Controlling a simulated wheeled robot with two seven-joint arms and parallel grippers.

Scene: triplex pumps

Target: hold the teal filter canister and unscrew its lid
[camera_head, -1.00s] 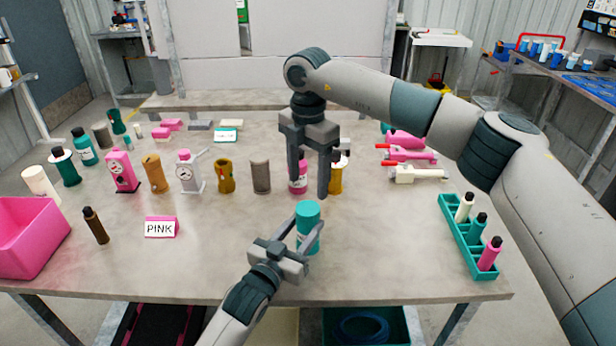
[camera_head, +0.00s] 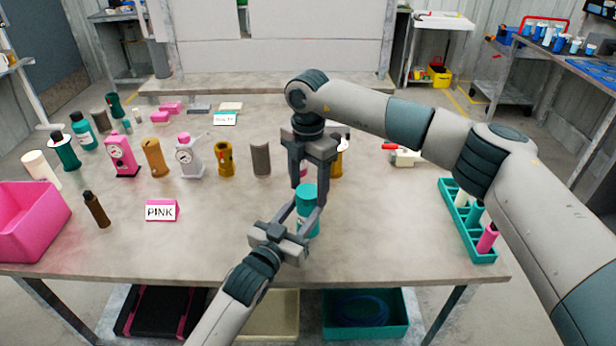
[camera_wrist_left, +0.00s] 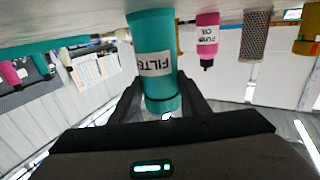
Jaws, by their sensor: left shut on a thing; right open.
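The teal filter canister (camera_head: 307,212) stands upright near the front middle of the table. My left gripper (camera_head: 303,228) is shut on its body from the front. In the left wrist view, which is upside down, the canister (camera_wrist_left: 152,50) shows a white FILTER label between the two fingers, with a dark seam below its teal lid (camera_wrist_left: 160,103). My right gripper (camera_head: 309,192) is open and points down from above, its fingers at either side of the lid (camera_head: 306,190). Whether the right fingers touch the lid cannot be told.
A pink sign (camera_head: 161,211), a brown bottle (camera_head: 96,210) and a pink bin (camera_head: 28,222) are on the left. A teal rack (camera_head: 468,222) with bottles is on the right. Several bottles and gauges stand behind. The front table area is mostly clear.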

